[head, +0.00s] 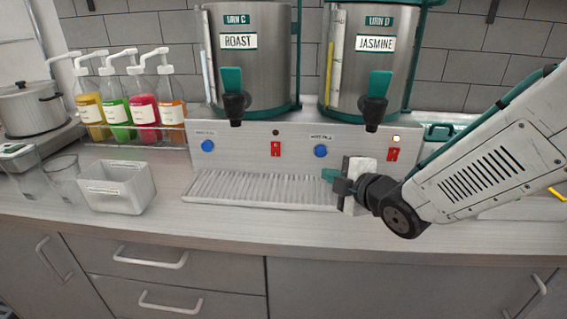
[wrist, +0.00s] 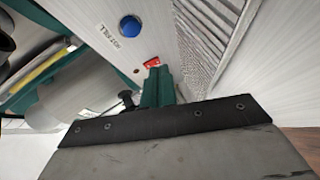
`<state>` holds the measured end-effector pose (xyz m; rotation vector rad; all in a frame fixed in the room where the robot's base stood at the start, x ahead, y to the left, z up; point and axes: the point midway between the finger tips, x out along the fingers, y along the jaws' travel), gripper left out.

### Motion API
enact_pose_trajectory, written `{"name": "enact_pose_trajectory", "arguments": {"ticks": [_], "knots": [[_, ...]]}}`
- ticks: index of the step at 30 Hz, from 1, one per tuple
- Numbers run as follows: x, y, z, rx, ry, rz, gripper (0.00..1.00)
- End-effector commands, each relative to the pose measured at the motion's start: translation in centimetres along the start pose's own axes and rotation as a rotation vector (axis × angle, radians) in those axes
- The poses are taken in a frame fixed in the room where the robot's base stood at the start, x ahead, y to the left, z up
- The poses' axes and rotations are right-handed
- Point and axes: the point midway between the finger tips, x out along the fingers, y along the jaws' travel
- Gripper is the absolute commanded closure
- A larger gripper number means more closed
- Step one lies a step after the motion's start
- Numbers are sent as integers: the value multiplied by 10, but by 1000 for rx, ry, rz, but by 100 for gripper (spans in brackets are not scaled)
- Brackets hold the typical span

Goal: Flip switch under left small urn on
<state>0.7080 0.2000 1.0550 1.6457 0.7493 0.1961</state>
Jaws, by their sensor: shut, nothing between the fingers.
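The left small urn (head: 247,60), labelled URN C ROAST, stands on the white machine base. Under it is a red rocker switch (head: 276,148) with a dark lamp (head: 276,132) above it. In the wrist view this switch (wrist: 152,63) shows just beyond my fingertips, its lamp (wrist: 136,71) also dark. My gripper (head: 329,174) is shut and empty, in front of the panel above the drip tray's right end, right of and lower than that switch. It also shows in the wrist view (wrist: 156,80), with teal fingers pointing at the panel. The fingers partly cover the switch there.
The right urn (head: 368,70), JASMINE, has its own red switch (head: 393,154) and a lit lamp (head: 396,138). A blue HOT FILL button (head: 320,151) sits between the switches. Black taps overhang the panel. The drip tray (head: 260,190) lies below; counter left of it holds a white bin (head: 117,187).

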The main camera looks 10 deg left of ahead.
Motion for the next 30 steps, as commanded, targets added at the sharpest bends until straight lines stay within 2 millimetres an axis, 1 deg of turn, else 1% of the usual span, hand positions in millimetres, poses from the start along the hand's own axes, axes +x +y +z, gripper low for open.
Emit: {"name": "enact_pose_trajectory", "arguments": {"ticks": [1, 3, 6, 9, 13, 23, 26, 30], "knots": [[8, -6, -12, -42, 50, 24, 100], [14, -8, -26, -98, 111, 68, 100], [18, -10, -41, -152, 174, 118, 100], [20, -11, -50, -181, 207, 148, 100], [20, -11, -54, -193, 221, 162, 100], [22, -11, -54, -191, 220, 162, 100], [27, -11, -55, -191, 217, 161, 100], [41, -10, -58, -189, 207, 163, 100]]}}
